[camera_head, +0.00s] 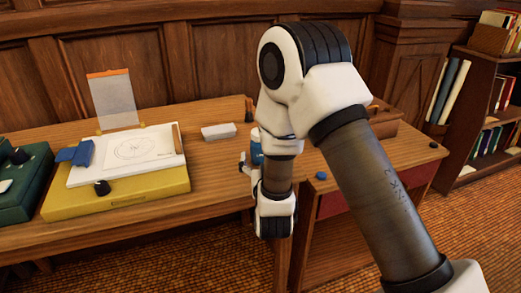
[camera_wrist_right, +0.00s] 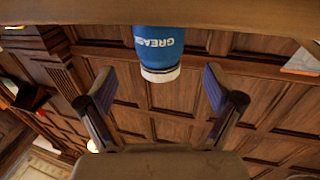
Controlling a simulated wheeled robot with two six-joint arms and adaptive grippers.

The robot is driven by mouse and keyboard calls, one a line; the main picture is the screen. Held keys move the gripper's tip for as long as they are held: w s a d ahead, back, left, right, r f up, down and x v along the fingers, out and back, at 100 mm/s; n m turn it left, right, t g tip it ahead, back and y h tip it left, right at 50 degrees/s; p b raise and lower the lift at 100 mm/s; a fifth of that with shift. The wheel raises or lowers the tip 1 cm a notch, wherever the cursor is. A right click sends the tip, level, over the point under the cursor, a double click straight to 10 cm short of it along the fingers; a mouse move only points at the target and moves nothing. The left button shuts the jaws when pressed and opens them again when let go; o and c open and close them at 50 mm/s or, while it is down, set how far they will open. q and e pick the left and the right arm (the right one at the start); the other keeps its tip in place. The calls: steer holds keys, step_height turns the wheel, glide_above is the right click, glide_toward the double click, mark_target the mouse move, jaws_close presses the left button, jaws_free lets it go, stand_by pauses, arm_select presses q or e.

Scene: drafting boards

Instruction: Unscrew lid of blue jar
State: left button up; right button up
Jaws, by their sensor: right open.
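The blue jar (camera_wrist_right: 158,45), labelled GREASE, appears upside down in the right wrist view, with its white lid (camera_wrist_right: 160,74) lowest in the picture. In the head view, a small part of the blue jar (camera_head: 256,150) shows on the table, mostly hidden behind my right arm. My right gripper (camera_wrist_right: 162,88) is open and empty. Its two fingers are spread to either side of the lid's line in the wrist view, apart from the jar. My left gripper is not in view.
A yellow box (camera_head: 120,200) carrying a white board stands left on the wooden table, beside a green case (camera_head: 22,190). A white block (camera_head: 218,131) lies behind. A small blue object (camera_head: 320,175) lies right of my arm. A bookshelf (camera_head: 490,110) stands far right.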

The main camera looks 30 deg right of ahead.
steer(key=shift+w+d+r, duration=0.25)
steer(key=shift+w+d, duration=0.05)
steer(key=shift+w, duration=0.05)
steer(key=x, duration=0.2)
steer(key=f+x, duration=0.1)
steer(key=x, duration=0.1)
steer(key=shift+w, duration=0.2)
steer(key=shift+s+r, duration=0.1)
steer(key=shift+r, duration=0.1)
steer(key=c, duration=1.7)
steer(key=shift+r, duration=0.25)
step_height(320, 180, up, 3)
steer(key=shift+r+p, duration=0.1)
steer(key=shift+p, duration=0.25)
steer(key=shift+a+r+p+v, duration=0.1)
steer(key=shift+r+p+v, duration=0.1)
steer(key=shift+p+v, duration=1.95)
steer(key=shift+a+r+p+v, duration=0.2)
steer(key=shift+p+v, duration=0.85)
steer(key=shift+v, duration=2.1)
steer(key=shift+d+r+p+v, duration=0.1)
steer(key=shift+r+p+v, duration=0.15)
steer(key=shift+p+v, duration=1.9)
